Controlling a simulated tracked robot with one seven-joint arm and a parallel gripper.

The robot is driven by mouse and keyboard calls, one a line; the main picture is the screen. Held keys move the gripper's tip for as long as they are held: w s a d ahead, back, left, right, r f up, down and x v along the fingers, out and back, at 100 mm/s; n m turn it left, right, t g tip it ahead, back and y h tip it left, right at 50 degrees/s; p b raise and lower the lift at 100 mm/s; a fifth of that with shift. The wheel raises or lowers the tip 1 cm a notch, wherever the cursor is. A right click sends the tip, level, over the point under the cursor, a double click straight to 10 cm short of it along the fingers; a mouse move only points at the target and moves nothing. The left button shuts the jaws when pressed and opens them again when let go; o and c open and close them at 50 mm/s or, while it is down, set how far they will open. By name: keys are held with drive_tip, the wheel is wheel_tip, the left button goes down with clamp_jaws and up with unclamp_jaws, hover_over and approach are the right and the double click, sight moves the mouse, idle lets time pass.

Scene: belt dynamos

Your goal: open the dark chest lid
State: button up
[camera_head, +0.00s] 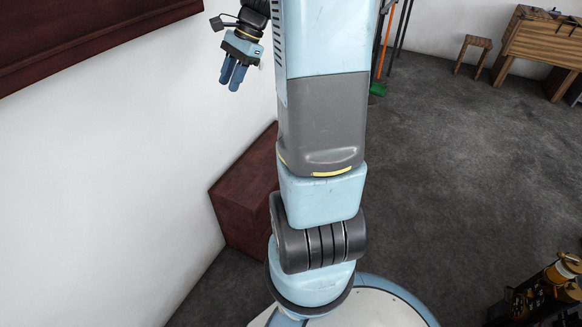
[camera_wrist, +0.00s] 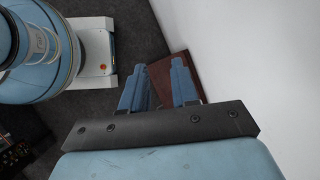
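The dark red-brown chest (camera_head: 238,200) stands on the floor against the white wall, left of my arm in the head view. My arm hides its right part. The visible top looks flat and closed, and I cannot make out a handle or the lid seam. My gripper (camera_head: 232,82) is up beside the wall, above and apart from the chest, with its blue fingers pointing down. In the wrist view my gripper (camera_wrist: 160,88) has its two fingers apart with nothing between them. Part of the chest (camera_wrist: 160,72) shows below, between and behind the fingers.
A dark red-brown panel or shelf (camera_head: 80,40) is on the wall at upper left. Tools with a green-headed broom (camera_head: 378,88) lean at the back. A stool (camera_head: 474,50) and wooden bench (camera_head: 540,40) stand at upper right. Machinery (camera_head: 545,295) sits at lower right. The middle floor is clear.

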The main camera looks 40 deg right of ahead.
drive_tip(key=w+d+f+m+t+y, duration=0.2)
drive_tip(key=w+d+f+m, duration=0.1)
drive_tip(key=d+f+m, duration=0.65)
drive_tip(key=w+d+f+m+t+y, duration=0.3)
drive_tip(key=d+f+m, duration=0.4)
drive_tip(key=d+f, duration=0.6)
drive_tip(key=s+d+f+m+t+h, duration=0.2)
drive_tip(key=s+d+f+m+t, duration=0.3)
drive_tip(key=f, duration=0.6)
drive_tip(key=s+d+f+m+h, duration=0.1)
drive_tip(key=s+d+f+m, duration=0.15)
drive_tip(key=f+m, duration=0.55)
drive_tip(key=s+d+f+m+t+h, duration=0.25)
drive_tip(key=s+f+m, duration=0.2)
drive_tip(key=f, duration=0.85)
drive_tip(key=shift+t+y, duration=0.25)
drive_tip(key=shift+y, duration=0.2)
drive_tip(key=x, duration=1.3)
drive_tip(key=shift+w+d, duration=0.1)
drive_tip(key=shift+d, duration=0.15)
clamp_jaws()
